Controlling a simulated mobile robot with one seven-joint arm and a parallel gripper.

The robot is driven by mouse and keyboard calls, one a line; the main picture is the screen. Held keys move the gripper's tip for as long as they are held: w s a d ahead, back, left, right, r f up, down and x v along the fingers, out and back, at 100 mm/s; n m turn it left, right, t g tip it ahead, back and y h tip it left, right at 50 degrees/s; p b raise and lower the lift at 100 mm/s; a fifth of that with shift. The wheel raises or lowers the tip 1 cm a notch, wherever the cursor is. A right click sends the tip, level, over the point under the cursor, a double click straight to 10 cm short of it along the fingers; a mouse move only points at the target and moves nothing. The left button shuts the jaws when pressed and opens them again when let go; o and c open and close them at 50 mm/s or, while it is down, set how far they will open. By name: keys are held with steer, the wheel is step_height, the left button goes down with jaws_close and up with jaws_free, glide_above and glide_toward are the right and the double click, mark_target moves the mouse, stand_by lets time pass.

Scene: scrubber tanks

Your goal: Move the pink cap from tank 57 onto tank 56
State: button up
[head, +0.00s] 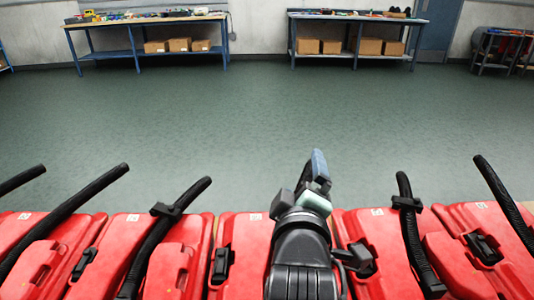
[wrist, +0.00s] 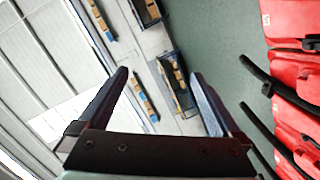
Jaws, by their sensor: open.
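My gripper (head: 316,172) is raised above the row of red tanks in the head view, near the middle. In the wrist view the two fingers of my gripper (wrist: 160,76) stand wide apart with nothing between them. Several red tanks (head: 238,250) line the bottom of the head view, and some red tanks (wrist: 293,75) show at the right of the wrist view. Their small white labels (head: 256,216) are too small to read, so I cannot tell which are 56 and 57. I see no pink cap in either view.
Black hoses (head: 70,215) rise from several tanks on both sides of my arm. Green floor (head: 270,110) lies open beyond the tanks. Two workbenches (head: 150,20) with cardboard boxes (head: 370,46) underneath stand along the far wall.

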steer(key=s+a+r+m+t, duration=0.2)
steer(key=s+r+m+t, duration=0.1)
steer(key=r, duration=0.7)
steer(key=s+a+r+m+t+y, duration=0.1)
steer(key=s+a+r+m+t, duration=0.1)
steer(key=s+r+m+t, duration=0.2)
steer(key=s+a+r+m+t+y, duration=0.1)
steer(key=s+r, duration=0.8)
steer(key=r, duration=0.9)
steer(key=a+m+t, duration=0.1)
steer(key=m+t, duration=0.1)
steer(key=t, duration=0.1)
steer(key=shift+r+m+t, duration=0.2)
steer(key=shift+m+t, duration=0.1)
steer(key=shift+m, duration=0.1)
steer(key=shift+r, duration=0.1)
